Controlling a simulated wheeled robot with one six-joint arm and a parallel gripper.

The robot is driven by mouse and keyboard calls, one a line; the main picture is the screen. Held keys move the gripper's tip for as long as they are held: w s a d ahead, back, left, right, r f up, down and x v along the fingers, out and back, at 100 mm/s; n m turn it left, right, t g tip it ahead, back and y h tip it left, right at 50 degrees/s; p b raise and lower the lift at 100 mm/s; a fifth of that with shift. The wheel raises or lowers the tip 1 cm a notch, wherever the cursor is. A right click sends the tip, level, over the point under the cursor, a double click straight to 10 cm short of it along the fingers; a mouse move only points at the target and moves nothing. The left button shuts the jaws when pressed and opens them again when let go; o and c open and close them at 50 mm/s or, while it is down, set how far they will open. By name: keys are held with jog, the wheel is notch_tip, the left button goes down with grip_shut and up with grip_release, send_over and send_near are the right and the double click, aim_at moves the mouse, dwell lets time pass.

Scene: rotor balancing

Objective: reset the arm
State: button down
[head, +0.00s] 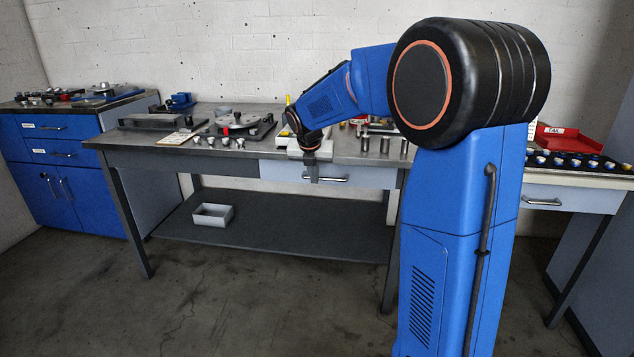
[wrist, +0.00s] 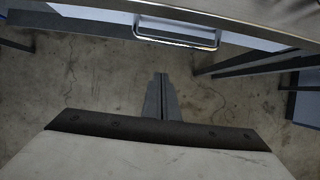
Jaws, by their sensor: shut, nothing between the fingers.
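My arm reaches forward over the front of the grey workbench (head: 130,137), bent down at the wrist. My gripper (head: 312,178) hangs in front of the bench's drawer, pointing down. In the wrist view my gripper (wrist: 161,78) has its two fingers together with nothing between them. The drawer handle (wrist: 176,32) lies beyond the fingertips in that view, apart from them. Part of the bench top behind my arm is hidden in the head view.
A rotor fixture (head: 238,127) and several small metal parts stand on the bench. A white bin (head: 212,214) sits on the lower shelf (head: 280,231). A blue cabinet (head: 62,150) is at left, a red tray (head: 565,138) at right. The floor in front is clear.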

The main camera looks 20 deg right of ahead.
jog(key=v, duration=0.6)
jog(key=s+a+m+y, duration=0.1)
jog(key=s+a+m, duration=0.1)
jog(key=s+m, duration=0.65)
jog(key=s+a+m, duration=0.2)
jog(key=s+m, duration=0.3)
jog(key=s, duration=0.7)
jog(key=s+a+f+m+y, duration=0.1)
jog(key=s+f+m, duration=0.3)
jog(key=s+m, duration=0.4)
jog(key=s+a+f+m+y, duration=0.1)
jog(key=s+a+f+m, duration=0.2)
jog(key=s+m, duration=0.4)
jog(key=s+f, duration=0.1)
jog(key=s, duration=0.4)
jog(key=shift+s+m, duration=0.3)
jog(key=shift+m, duration=0.05)
jog(key=shift+f, duration=0.1)
